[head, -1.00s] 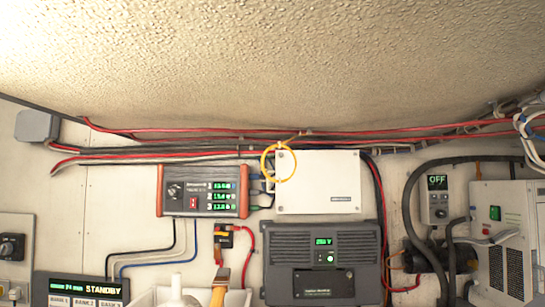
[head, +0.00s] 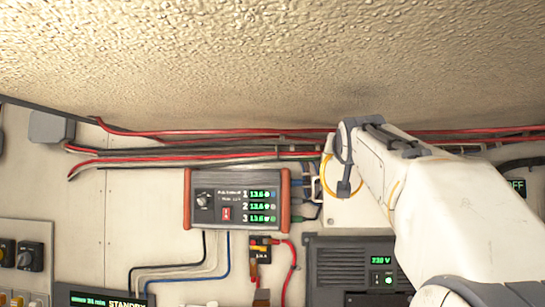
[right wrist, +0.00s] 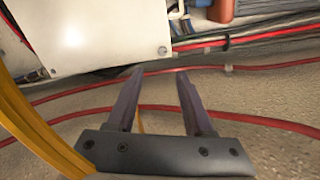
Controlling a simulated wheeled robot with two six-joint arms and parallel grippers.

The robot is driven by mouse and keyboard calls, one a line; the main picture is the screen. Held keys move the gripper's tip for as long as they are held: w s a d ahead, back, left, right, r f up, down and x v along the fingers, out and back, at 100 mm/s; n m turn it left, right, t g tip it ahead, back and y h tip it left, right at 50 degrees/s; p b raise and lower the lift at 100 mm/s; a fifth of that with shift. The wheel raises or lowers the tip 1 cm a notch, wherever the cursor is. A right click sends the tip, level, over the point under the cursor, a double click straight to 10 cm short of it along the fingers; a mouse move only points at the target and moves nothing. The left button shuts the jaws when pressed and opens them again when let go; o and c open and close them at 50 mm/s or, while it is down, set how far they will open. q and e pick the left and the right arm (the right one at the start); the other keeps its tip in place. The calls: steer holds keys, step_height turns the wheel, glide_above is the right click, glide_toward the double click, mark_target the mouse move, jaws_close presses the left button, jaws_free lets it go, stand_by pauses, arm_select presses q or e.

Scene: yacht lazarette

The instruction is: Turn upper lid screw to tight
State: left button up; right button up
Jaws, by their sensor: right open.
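The white box (head: 345,212) with the lid is mostly hidden behind my right arm in the head view. In the right wrist view the box's white lid (right wrist: 100,30) fills the upper left. A small round screw (right wrist: 162,50) sits at its lower right corner there, and another screw (right wrist: 53,70) shows near the bottom left. My right gripper (head: 340,158) is in front of the box's upper left part. In the right wrist view its fingers (right wrist: 160,73) are apart and empty, with the tips just below the corner screw, seemingly not touching it. My left gripper is not in view.
A yellow loop (head: 324,172) hangs beside the gripper and shows large in the wrist view (right wrist: 35,125). Red and dark cables (head: 200,157) run along the wall. A charger (head: 238,200) with orange ends is left of the box; a dark unit (head: 342,262) is below.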

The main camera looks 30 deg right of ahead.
mark_target(330, 157)
steer(key=p+x, duration=0.5)
steer(key=x, duration=0.4)
steer(key=shift+w, duration=0.5)
jaws_close()
